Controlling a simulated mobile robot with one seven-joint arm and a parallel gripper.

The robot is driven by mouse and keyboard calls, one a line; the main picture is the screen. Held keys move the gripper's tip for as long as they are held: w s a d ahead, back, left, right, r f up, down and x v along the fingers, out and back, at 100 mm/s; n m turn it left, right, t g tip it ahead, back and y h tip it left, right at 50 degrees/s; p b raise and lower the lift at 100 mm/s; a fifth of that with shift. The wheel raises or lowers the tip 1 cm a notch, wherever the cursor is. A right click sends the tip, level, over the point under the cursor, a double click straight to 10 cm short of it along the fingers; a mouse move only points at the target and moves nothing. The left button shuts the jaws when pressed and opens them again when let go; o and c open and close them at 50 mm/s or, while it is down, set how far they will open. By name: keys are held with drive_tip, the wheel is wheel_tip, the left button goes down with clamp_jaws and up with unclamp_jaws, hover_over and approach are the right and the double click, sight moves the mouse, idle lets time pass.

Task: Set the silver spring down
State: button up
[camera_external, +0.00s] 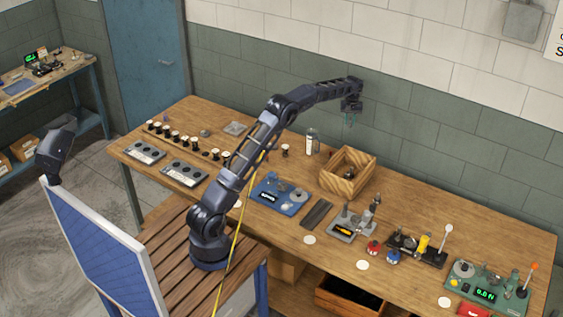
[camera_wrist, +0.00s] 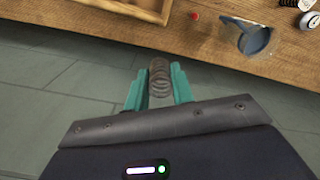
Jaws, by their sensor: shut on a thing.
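The silver spring (camera_wrist: 159,80) is a coil, looking grey-brown in the wrist view. It sits between the two teal fingers of my gripper (camera_wrist: 159,88), which is shut on it. In the external view my gripper (camera_external: 350,120) hangs from the outstretched arm, in the air near the back wall, above the level of the wooden box. The spring is too small to make out there. In the wrist view the fingers show against grey-green tiles, past the wooden table edge.
An open wooden box (camera_external: 348,171) stands on the workbench (camera_external: 205,110) below my gripper; its edge shows in the wrist view (camera_wrist: 135,10). Clear glasses (camera_wrist: 255,38), a small red piece (camera_wrist: 195,15) and a can (camera_wrist: 311,20) lie along the bench edge. A spray can (camera_external: 312,141) stands left of the box.

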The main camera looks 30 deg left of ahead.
drive_tip(key=s+d+m, duration=0.1)
drive_tip(key=s+d, duration=0.7)
drive_tip(key=d, duration=0.5)
drive_tip(key=s+d+m, duration=0.2)
drive_tip(key=s+d, duration=0.6)
drive_tip(key=d, duration=0.5)
drive_tip(key=s+d+m, duration=0.1)
drive_tip(key=s+d, duration=0.6)
drive_tip(key=d, duration=0.5)
drive_tip(key=s+d+m, duration=0.1)
drive_tip(key=s+d, duration=0.6)
drive_tip(key=s, duration=0.6)
drive_tip(key=s+d+f+m, duration=0.1)
drive_tip(key=s+d+m, duration=0.1)
drive_tip(key=s+d, duration=0.8)
drive_tip(key=s+d+m, duration=0.1)
drive_tip(key=s+d, duration=0.3)
drive_tip(key=s, duration=1.2)
wheel_tip(320, 180, down, 20)
drive_tip(key=shift+s+r, duration=0.1)
drive_tip(key=shift+r, duration=0.1)
drive_tip(key=shift+f, duration=0.1)
drive_tip(key=o, duration=1)
